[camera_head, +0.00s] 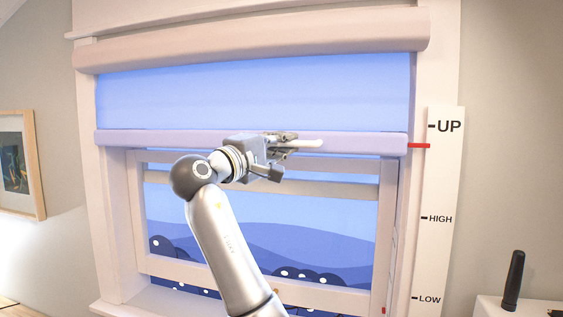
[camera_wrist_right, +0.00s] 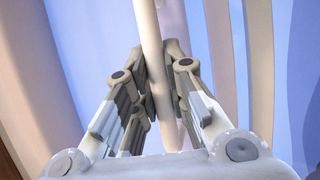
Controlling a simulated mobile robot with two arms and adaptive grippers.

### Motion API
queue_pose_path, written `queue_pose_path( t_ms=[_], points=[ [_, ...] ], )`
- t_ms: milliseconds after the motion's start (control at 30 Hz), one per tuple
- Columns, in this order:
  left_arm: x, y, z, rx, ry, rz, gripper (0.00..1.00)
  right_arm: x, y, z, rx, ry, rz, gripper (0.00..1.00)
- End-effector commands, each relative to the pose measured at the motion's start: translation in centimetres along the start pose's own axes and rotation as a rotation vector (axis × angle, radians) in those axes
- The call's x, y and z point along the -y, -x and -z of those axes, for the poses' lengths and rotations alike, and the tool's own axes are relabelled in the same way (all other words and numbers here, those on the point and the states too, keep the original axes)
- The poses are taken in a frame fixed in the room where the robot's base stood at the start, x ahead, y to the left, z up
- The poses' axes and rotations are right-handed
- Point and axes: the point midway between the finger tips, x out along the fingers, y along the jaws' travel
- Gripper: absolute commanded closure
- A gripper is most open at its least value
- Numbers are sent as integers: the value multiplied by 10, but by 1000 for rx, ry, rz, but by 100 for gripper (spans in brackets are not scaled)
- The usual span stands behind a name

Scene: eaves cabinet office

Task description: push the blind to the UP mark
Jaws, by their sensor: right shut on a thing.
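The blind (camera_head: 250,88) is a light blue sheet hanging from the roller casing at the top of the window. Its pale lavender bottom bar (camera_head: 365,143) spans the window, with a red pointer (camera_head: 419,145) at the right end. The pointer lies a little below the UP mark (camera_head: 446,126) on the white scale strip. My right gripper (camera_head: 292,142) is at the bar, shut on the blind's pale handle (camera_head: 308,144). In the right wrist view the handle (camera_wrist_right: 152,45) passes between the fingers (camera_wrist_right: 157,85). My left gripper is not in view.
Below the bar is the window frame (camera_head: 260,187) with blue hills outside. The scale also has HIGH (camera_head: 440,218) and LOW (camera_head: 429,298) marks. A dark upright object (camera_head: 514,281) stands on a white surface at right. A framed picture (camera_head: 20,163) hangs at left.

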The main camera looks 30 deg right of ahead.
Motion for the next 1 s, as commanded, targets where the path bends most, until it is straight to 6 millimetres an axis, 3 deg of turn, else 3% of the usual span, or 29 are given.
queue_pose_path(
  t_ms=[33, 200, 700, 733, 800, 1000],
  points=[
    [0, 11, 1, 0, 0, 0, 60, -19, -3, 1, -2, -5, -6, 100],
    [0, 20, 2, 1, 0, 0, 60, -39, -6, 2, -2, -3, -6, 100],
    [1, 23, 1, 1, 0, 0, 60, -49, -8, 2, -1, -5, -10, 100],
    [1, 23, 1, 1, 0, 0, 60, -49, -8, 2, -1, -5, -10, 84],
    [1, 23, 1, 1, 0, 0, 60, -49, -8, 2, 0, -5, -10, 77],
    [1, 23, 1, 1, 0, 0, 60, -47, -8, 2, -1, -3, -7, 77]
  ],
)
